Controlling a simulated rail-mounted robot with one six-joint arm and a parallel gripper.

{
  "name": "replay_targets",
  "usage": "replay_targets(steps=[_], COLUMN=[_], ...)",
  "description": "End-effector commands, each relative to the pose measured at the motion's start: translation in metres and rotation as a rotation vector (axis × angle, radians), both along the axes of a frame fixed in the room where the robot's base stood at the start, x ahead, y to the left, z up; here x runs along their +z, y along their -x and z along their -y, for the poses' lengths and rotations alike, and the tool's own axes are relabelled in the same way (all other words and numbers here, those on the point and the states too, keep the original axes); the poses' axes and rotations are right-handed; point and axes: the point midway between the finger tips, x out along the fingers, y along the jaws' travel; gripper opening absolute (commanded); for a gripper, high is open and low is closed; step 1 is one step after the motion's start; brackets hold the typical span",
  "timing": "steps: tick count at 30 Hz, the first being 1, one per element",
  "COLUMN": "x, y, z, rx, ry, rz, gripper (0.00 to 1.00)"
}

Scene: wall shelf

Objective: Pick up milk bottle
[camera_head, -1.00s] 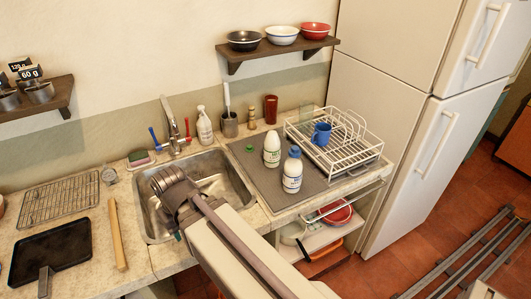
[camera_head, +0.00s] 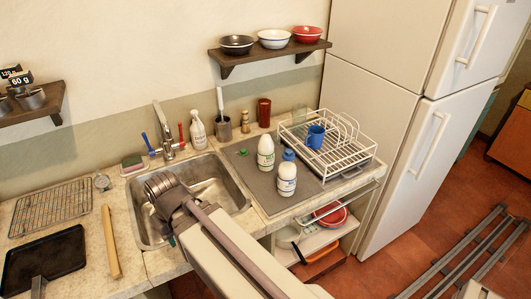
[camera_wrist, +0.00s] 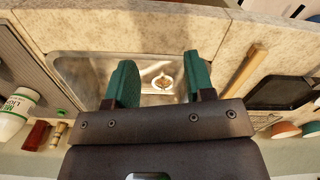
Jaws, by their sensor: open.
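Two white bottles stand upright on the dark grey mat (camera_head: 262,196) right of the sink. One bottle with green lettering (camera_head: 265,153) stands farther back; in the wrist view (camera_wrist: 14,112) it is at the left edge, its label reading as milk. The other bottle, with a blue cap (camera_head: 287,178), stands in front of it. My gripper is open over the sink, left of both bottles and apart from them. Its two teal fingers (camera_wrist: 158,78) show in the wrist view with nothing between them. In the head view my arm mostly hides the fingers.
A white dish rack (camera_head: 345,160) with a blue mug (camera_head: 315,136) stands right of the bottles. A small green cap (camera_head: 242,153) lies on the mat. A soap bottle (camera_head: 197,130), utensil cup (camera_head: 222,128) and red tumbler (camera_head: 264,112) line the wall behind. The faucet (camera_head: 162,130) rises behind the sink.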

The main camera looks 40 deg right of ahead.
Motion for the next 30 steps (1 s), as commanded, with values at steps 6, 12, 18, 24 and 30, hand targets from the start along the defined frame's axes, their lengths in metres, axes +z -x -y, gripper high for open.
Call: replay_targets(steps=[6, 12, 18, 24, 30], x=[0.000, 0.000, 0.000, 0.000, -0.005], y=[0.000, 0.000, 0.000, 0.000, -0.023], z=[0.000, 0.000, 0.000, 0.000, 0.005], rx=[0.000, 0.000, 0.000, 0.000, -0.137], ry=[0.000, 0.000, 0.000, 0.000, -0.078], rz=[0.000, 0.000, 0.000, 0.000, 0.003], gripper=[0.53, 0.72, 0.91, 1.00, 1.00])
